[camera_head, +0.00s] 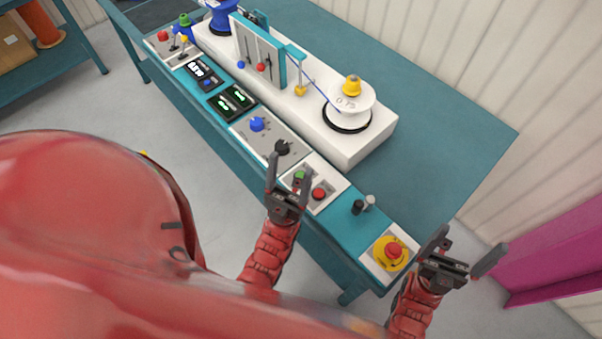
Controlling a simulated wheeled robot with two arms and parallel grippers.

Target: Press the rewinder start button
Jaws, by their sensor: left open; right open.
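The rewinder (375,138) is a white machine on a teal bench, with a control strip along its near edge. A small panel (330,201) there carries a green button (299,176) and a red button (318,194). My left gripper (288,170) is open, with its fingers over the panel's left part. In this view the green button shows between the fingers; I cannot tell whether anything touches it. My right gripper (472,254) is open and empty, right of the yellow-based red emergency stop (392,252), beyond the bench corner.
A white spool (361,98) with a yellow knob sits on the machine. A blue knob (257,124) and a black knob (282,146) stand left of the buttons. The bench's right back area (450,130) is clear.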

